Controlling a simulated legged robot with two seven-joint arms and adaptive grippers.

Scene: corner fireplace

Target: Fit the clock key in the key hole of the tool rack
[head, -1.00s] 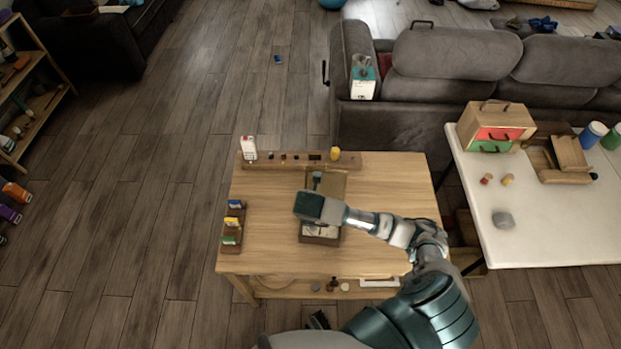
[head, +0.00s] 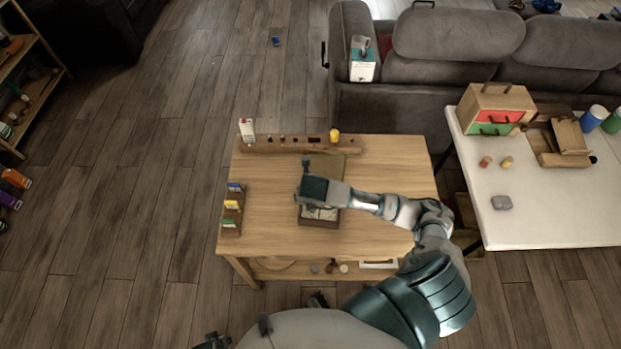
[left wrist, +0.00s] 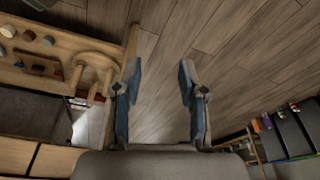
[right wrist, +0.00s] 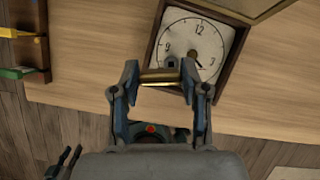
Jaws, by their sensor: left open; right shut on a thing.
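My right gripper (right wrist: 158,80) is shut on the clock key (right wrist: 160,73), a short brass bar between its fingertips. In the right wrist view it is over the lower edge of the clock (right wrist: 197,45), which has a white dial in a dark wooden case. In the head view my right gripper (head: 306,165) is above the table, and its hand partly hides the clock (head: 319,221). The tool rack (head: 265,147) is a wooden strip with several slots along the table's far edge. The key hole cannot be picked out. My left gripper (left wrist: 157,82) is open and empty.
On the wooden table (head: 390,170), a small rack with coloured boxes (head: 232,210) stands at the left. A white bottle (head: 247,130) and a yellow item (head: 334,135) are by the tool rack. A white table (head: 550,220) is at the right, a grey sofa (head: 455,45) behind.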

